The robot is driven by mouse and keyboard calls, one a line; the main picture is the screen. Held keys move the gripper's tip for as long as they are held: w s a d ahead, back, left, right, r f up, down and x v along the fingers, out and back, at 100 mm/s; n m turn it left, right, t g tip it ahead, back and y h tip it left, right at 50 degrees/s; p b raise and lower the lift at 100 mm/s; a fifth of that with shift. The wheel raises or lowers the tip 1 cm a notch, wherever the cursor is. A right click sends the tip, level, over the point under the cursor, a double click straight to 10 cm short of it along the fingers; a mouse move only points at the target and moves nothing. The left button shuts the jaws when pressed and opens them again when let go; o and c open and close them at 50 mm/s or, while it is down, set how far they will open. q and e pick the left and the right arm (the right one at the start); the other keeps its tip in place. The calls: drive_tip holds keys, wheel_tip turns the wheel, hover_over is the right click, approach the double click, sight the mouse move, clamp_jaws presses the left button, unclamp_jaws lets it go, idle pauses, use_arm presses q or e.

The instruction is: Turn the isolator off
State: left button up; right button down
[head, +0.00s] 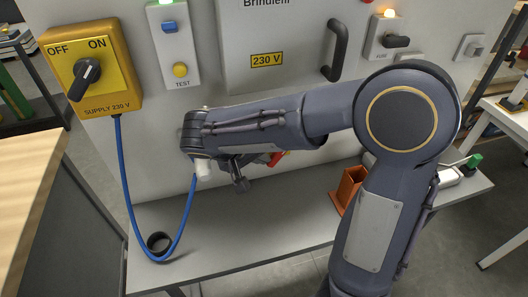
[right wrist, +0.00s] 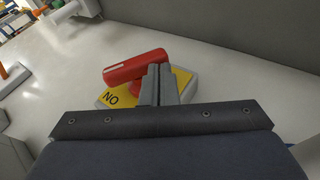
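In the right wrist view a red rotary handle (right wrist: 137,67) stands on a yellow plate (right wrist: 183,77) on a pale box. Lettering that reads as ON upside down shows at the plate's left corner. My right gripper (right wrist: 160,72) has its two fingers together in front of the handle's right end. No part of the handle shows between them, and I cannot tell whether they touch it. In the head view only a bit of red (head: 276,158) shows beneath my right arm, which hides the rest. My left gripper is out of view.
A yellow SUPPLY 230 V box (head: 118,88) with a black knob (head: 84,79) is at left; a blue cable (head: 129,190) hangs from it. A TEST panel (head: 158,50), a door handle (head: 335,50) and an orange-brown bin (head: 349,186) are nearby. The front shelf (head: 250,235) is mostly clear.

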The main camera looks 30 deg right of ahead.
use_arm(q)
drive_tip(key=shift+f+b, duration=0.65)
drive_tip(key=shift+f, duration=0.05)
use_arm(e)
drive_tip(key=shift+f+h, duration=0.4)
drive_tip(key=shift+h, duration=0.4)
idle(0.8)
idle(0.5)
drive_tip(key=v, duration=0.8)
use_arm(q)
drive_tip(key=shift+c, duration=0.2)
